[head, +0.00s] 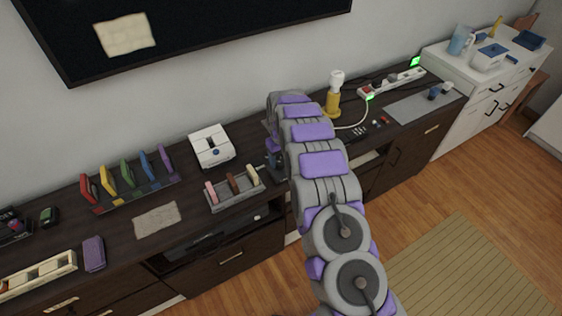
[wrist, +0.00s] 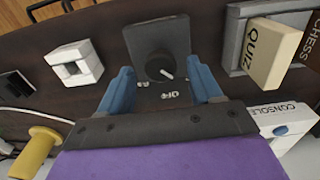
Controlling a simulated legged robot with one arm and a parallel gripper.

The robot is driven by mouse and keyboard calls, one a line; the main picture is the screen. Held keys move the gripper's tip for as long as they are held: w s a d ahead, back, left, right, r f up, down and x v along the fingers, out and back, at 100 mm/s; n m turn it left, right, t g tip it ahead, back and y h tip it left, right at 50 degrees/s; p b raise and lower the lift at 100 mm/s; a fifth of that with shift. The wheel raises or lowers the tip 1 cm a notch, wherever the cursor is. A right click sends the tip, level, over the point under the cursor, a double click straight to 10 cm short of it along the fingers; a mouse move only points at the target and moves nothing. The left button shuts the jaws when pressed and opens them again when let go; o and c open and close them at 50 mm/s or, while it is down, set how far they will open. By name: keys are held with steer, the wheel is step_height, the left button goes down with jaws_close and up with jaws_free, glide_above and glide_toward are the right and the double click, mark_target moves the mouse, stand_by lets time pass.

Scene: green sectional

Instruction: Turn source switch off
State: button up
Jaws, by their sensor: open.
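The source switch (wrist: 157,38) is a dark grey box with a round black knob (wrist: 160,67) in the wrist view. A white pointer mark on the knob points to the lower right. Small white lettering lies below the knob, one part seeming to read OFF. My gripper (wrist: 162,80) is open, with its two blue fingers on either side of the knob. I cannot tell whether either finger touches it. In the head view my arm covers most of the switch area.
In the wrist view a cream QUIZ box (wrist: 270,52) stands at right, a CONSOLE box (wrist: 288,122) at lower right and a white block (wrist: 74,63) at left. A yellow lamp (head: 333,102) and power strip (head: 391,83) stand on the dark cabinet.

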steer(key=shift+a+f, duration=0.1)
steer(key=shift+f, duration=0.45)
steer(key=shift+c, duration=0.4)
steer(key=c, duration=1)
steer(key=shift+o, duration=0.2)
steer(key=shift+r+p, duration=0.1)
steer(key=shift+p, duration=0.2)
steer(key=m+p, duration=0.4)
steer(key=shift+r+m, duration=0.1)
steer(key=shift+m, duration=0.2)
steer(key=shift+m+p, duration=1.15)
steer(key=shift+m, duration=0.95)
